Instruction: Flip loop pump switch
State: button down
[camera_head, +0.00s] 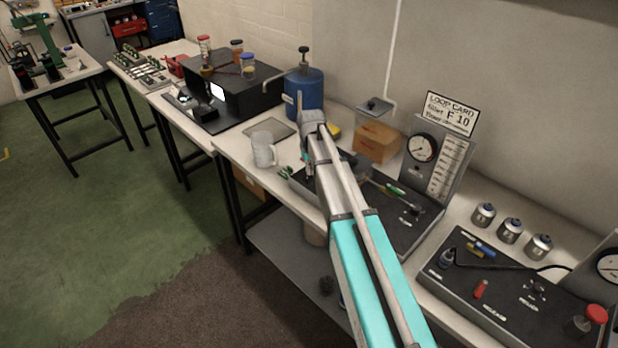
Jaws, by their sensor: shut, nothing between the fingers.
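A dark panel (400,232) with an upright gauge board (437,160) stands on the bench at right of centre, partly hidden behind my arm. A small toggle-like control (411,212) sits on its right part; its label is too small to read, so I cannot tell whether it is the loop pump switch. A card reading "LOOP CARD" and "F 10" (452,113) stands behind the board. My gripper (307,166) points down near the panel's left end, left of that control. It is shut and empty, small in view and partly hidden by my wrist.
A second panel (520,290) and several metal canisters (509,230) are at the right.

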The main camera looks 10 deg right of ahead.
jog(key=shift+f, duration=0.15)
dwell(0.3)
jog(key=shift+r+p, duration=3.4)
jog(key=shift+r, duration=0.15)
jog(key=shift+s, duration=0.1)
